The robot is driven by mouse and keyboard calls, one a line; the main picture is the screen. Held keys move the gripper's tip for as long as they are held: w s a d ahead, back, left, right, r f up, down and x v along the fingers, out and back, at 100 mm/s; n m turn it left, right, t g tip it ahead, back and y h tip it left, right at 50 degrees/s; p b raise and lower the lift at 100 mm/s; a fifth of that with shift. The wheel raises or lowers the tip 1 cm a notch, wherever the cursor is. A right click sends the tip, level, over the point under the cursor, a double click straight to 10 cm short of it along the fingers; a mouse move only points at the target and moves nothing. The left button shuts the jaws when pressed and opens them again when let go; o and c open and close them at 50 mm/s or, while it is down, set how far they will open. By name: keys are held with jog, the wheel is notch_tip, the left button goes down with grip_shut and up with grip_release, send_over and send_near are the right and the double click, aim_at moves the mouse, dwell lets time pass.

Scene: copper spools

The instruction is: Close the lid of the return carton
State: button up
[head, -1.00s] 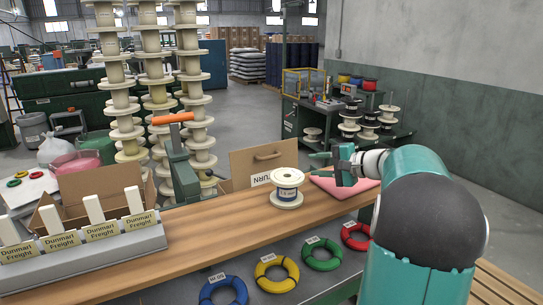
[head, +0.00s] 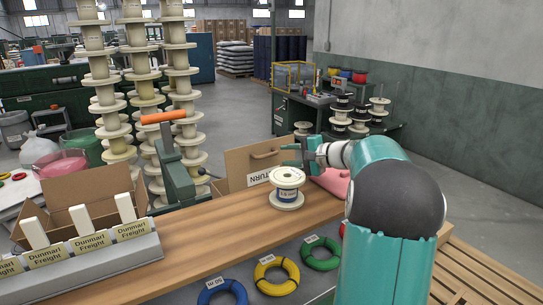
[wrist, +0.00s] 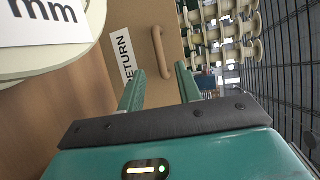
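The return carton shows as an upright brown cardboard panel (head: 250,164) behind the bench, with a brown handle (head: 265,154) and a white RETURN label (head: 258,177). I cannot tell whether this panel is the lid or a side. My gripper (head: 286,154) is just right of the handle. In the wrist view, the panel (wrist: 120,90) fills the middle and the handle (wrist: 162,52) lies just beyond my fingertips (wrist: 160,70). The fingers are apart with nothing between them, and I see no contact with the handle. The carton's lower part is hidden by the bench.
A white spool (head: 287,187) stands on the wooden bench (head: 215,225) close to my gripper; its label also shows in the wrist view (wrist: 45,20). A pink pad (head: 333,182) lies to its right. A green clamp with an orange handle (head: 163,117) stands left of the panel.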

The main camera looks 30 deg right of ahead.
aim_at(270, 155)
jog(key=x, duration=0.7)
jog(key=shift+s, duration=0.15)
grip_shut()
